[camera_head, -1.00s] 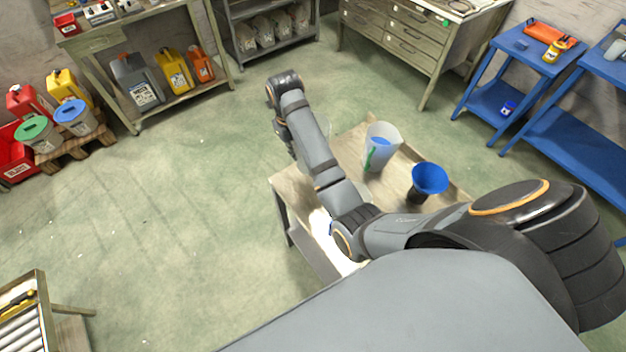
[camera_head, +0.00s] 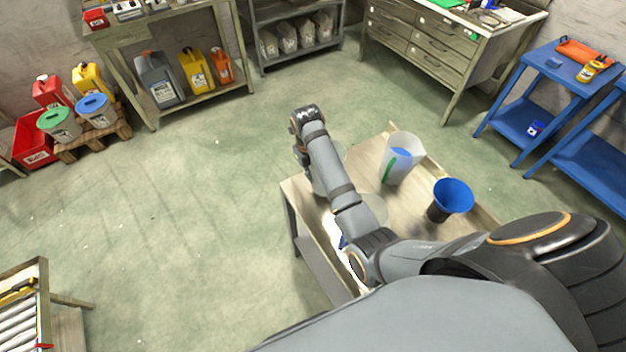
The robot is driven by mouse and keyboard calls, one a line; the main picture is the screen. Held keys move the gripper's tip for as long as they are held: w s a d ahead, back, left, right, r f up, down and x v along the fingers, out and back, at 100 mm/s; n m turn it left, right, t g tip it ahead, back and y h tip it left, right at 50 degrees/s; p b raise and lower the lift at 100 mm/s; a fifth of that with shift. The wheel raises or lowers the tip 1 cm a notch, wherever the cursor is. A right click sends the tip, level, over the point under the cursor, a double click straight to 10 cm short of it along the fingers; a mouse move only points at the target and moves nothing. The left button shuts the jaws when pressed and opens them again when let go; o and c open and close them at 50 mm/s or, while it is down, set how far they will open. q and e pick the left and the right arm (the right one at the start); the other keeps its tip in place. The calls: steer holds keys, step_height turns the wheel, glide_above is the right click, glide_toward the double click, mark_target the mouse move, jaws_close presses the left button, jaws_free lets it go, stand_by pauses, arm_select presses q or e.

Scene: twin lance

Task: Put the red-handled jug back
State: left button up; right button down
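I cannot make out a red handle on any jug in view. A clear jug with a green handle and blue contents (camera_head: 402,158) stands upright on the small wooden-topped cart (camera_head: 372,165). Faint see-through shapes show on both sides of my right forearm, one near the wrist and one over the cart top. The arm covers most of them, so I cannot tell what they are. My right gripper (camera_head: 302,157) points down past the cart's far left corner, mostly hidden by its wrist. Its fingers are not clear. My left gripper is out of view.
A blue funnel (camera_head: 453,196) stands on the cart, right of the clear jug. Blue tables (camera_head: 548,85) stand at the right, a drawer cabinet (camera_head: 425,45) at the back. A pallet (camera_head: 95,138) with lidded buckets is at the left. The floor at left and centre is open.

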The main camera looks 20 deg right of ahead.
step_height(320, 180, down, 2)
steer(key=shift+f, duration=0.55)
steer(key=c, duration=2)
jaws_free()
steer(key=shift+f, duration=0.2)
steer(key=shift+c, duration=0.2)
steer(key=o, duration=0.5)
